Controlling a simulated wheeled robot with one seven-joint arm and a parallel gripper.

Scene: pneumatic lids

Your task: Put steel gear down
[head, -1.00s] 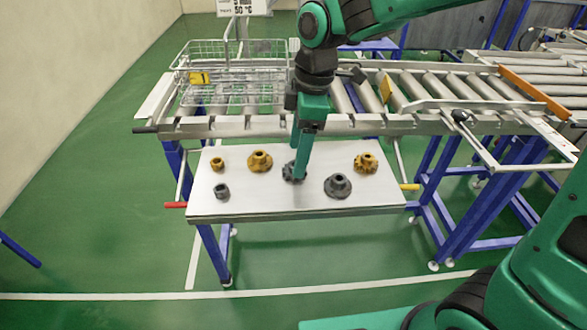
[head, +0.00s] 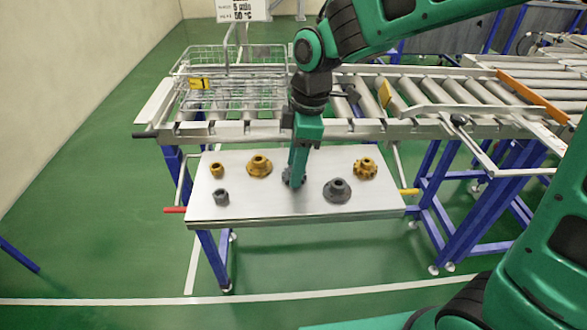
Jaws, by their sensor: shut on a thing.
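A grey steel gear (head: 287,178) is at the middle of the metal table top (head: 270,205), partly hidden behind my gripper (head: 295,182). My gripper points down and is shut on this gear, at or very near the table surface. I cannot tell whether the gear touches the table. A grey flanged part (head: 337,190) stands to the right of it, and a small grey nut-like part (head: 221,197) stands at the front left.
Brass parts stand on the table: a small one (head: 217,170), a flanged one (head: 259,165) and a gear (head: 365,168). Behind are a roller conveyor (head: 420,95) and a wire basket (head: 230,85). The table's front middle is bare.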

